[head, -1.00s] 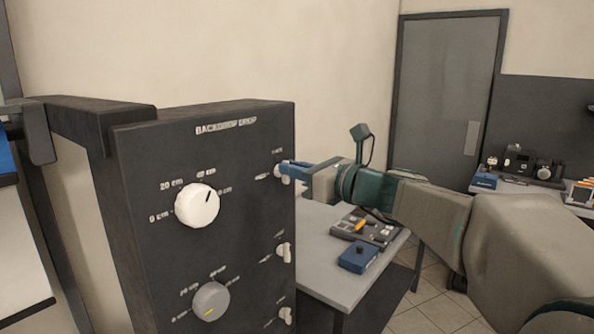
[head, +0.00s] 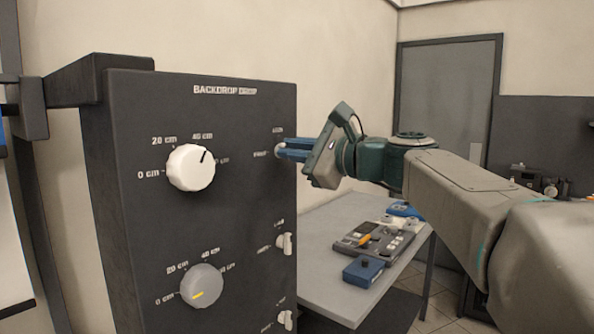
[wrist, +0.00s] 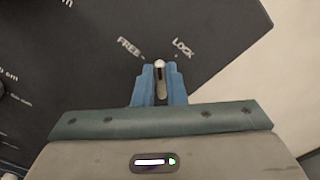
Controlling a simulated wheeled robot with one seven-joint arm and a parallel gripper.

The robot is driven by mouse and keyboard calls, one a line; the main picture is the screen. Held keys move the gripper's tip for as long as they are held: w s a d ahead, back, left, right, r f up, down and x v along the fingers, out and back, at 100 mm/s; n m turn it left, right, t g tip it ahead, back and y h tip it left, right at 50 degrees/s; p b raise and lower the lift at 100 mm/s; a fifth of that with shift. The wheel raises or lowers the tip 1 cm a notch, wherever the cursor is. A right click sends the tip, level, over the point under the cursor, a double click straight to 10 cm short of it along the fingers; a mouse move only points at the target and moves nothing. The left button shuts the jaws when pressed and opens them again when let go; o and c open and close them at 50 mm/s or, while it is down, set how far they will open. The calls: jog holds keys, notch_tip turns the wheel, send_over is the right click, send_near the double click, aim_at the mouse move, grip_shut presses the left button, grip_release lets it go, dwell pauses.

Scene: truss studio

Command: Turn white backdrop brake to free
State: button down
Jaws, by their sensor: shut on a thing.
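The white backdrop brake is the small pale lever (wrist: 159,64) at the top right of the dark BACKDROP DROP panel (head: 137,210), level with the white knob (head: 191,168). In the head view, LOCK is printed above it and FREE to its left; the lever itself is mostly hidden by my fingers. My gripper (head: 284,150) reaches in from the right, its blue fingers shut on the lever. In the wrist view my gripper (wrist: 159,76) has the lever between its fingers. The lever's tip shows between the FREE and LOCK labels; its exact setting is hard to tell.
A grey knob (head: 202,287) sits below the white one. Two more levers, a middle one (head: 285,243) and a lower one (head: 286,320), sit below the brake. A grey table (head: 335,285) with a blue box (head: 363,269) and a control deck stands behind on the right.

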jog(key=n+b, duration=0.2)
jog(key=n, duration=0.1)
jog(key=n+b, duration=0.2)
jog(key=b, duration=0.1)
jog(key=f+n+b, duration=0.1)
jog(key=n+b, duration=0.2)
jog(key=shift+s+a+n, duration=0.15)
jog(key=shift+n, duration=0.15)
dwell(0.4)
jog(key=c, duration=1.5)
grip_release()
jog(key=b+v, duration=0.1)
jog(key=v, duration=1.3)
jog(key=shift+b, duration=0.3)
jog(key=shift+a, duration=0.1)
